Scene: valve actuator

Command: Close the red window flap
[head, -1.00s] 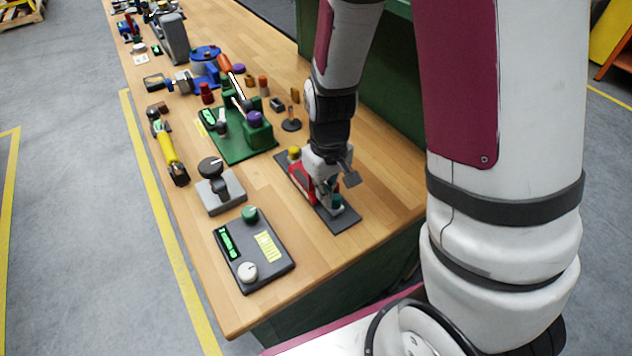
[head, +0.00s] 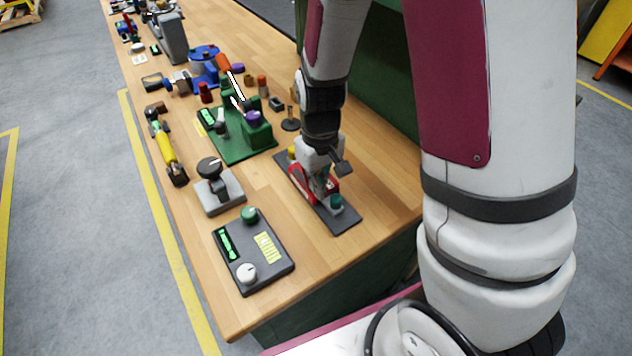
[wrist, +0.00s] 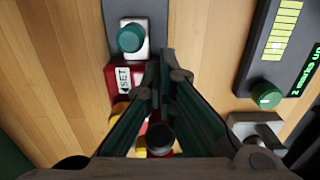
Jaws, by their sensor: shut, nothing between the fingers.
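The red flap (wrist: 120,85), with a white "SET" label, shows in the wrist view just left of my fingertips. In the head view the red part (head: 327,191) sits on a narrow dark base plate (head: 345,222), partly hidden by my gripper. A teal knob (wrist: 130,38) on a pale block stands at one end of the plate; it also shows in the head view (head: 336,202). My gripper (wrist: 166,62) is shut and empty, pointing down right beside the red part. I cannot tell whether it touches the flap, or the flap's exact angle.
A dark panel (head: 272,272) with a green knob and a white knob lies nearby on the wooden bench. A grey block with a black knob (head: 210,168) and a green fixture (head: 236,148) stand farther left. Bare wood lies around the base plate.

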